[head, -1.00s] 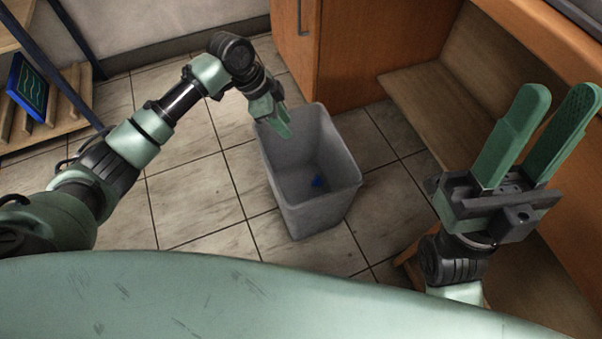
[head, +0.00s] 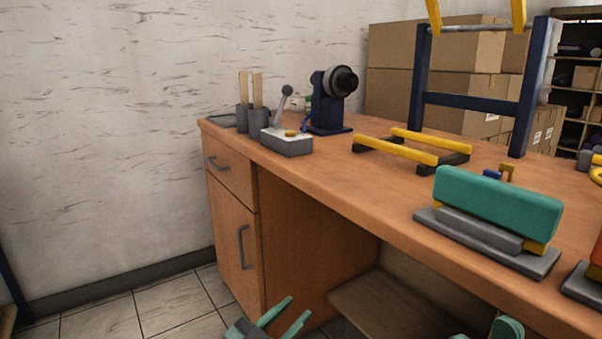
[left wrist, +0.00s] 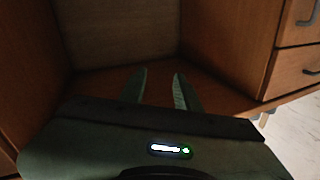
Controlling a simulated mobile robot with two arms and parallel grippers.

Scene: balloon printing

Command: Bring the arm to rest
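My left gripper (head: 290,311) shows at the bottom edge of the head view, in front of the wooden desk's lower part. Its two green fingers are apart with nothing between them. The left wrist view also shows the fingers (left wrist: 160,88) apart and empty, facing a wooden recess. My right gripper (head: 485,332) is mostly cut off at the bottom right of the head view. Only green tips show, with a gap between them. The rest of both arms is out of view.
The wooden desk (head: 320,190) carries a black device (head: 332,100), a grey pen holder (head: 258,118), a yellow-barred stand (head: 400,148) and a teal-topped block (head: 498,203). Cardboard boxes (head: 390,85) stand behind. Tiled floor (head: 130,312) shows clear at the lower left.

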